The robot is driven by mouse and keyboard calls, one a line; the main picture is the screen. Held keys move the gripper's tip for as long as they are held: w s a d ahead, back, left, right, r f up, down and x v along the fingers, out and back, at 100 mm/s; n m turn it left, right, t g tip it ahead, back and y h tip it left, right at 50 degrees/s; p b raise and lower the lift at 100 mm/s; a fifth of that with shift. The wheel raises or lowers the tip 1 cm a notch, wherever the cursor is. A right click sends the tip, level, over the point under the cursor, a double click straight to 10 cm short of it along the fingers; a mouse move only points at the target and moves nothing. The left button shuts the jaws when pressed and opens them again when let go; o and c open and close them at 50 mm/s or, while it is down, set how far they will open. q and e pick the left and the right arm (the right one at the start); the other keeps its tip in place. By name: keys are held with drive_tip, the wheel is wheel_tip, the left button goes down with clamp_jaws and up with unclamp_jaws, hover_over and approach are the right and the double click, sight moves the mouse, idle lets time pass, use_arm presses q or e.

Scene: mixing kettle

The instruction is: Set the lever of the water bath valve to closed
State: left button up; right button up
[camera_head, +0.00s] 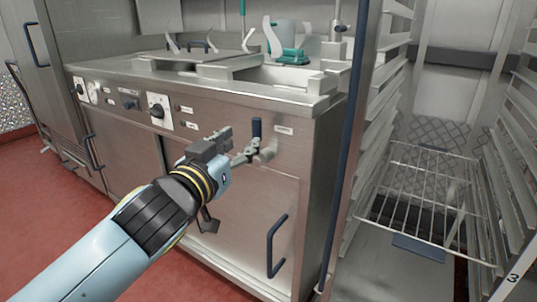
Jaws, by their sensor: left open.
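The water bath valve (266,154) sits at the right end of the steel counter's front panel, beside a small label. Its lever has a dark blue grip (257,129) that points straight up. My left gripper (240,146) comes in from the lower left. It is open, with its fingertips just left of the valve and below the lever's blue grip. The fingers partly overlap the valve in this view, and I cannot tell whether they touch it. My right gripper is not in view.
Round knobs (157,111) on white plates line the panel to the left. A cabinet door with a blue handle (277,246) is below the valve. An open rack cabinet with a wire shelf (425,190) stands at right. Red floor is free at left.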

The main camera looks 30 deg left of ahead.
sight(255, 130)
use_arm(q)
drive_tip(key=shift+w+a+p, duration=0.2)
drive_tip(key=shift+w+p, duration=0.05)
drive_tip(key=shift+w, duration=1.15)
drive_tip(key=shift+w+a+p, duration=0.15)
drive_tip(key=shift+w+p, duration=0.05)
drive_tip(key=shift+w, duration=1.25)
drive_tip(key=shift+w+a+p, duration=0.2)
drive_tip(key=shift+w+p, duration=0.05)
drive_tip(key=shift+w, duration=1.15)
clamp_jaws()
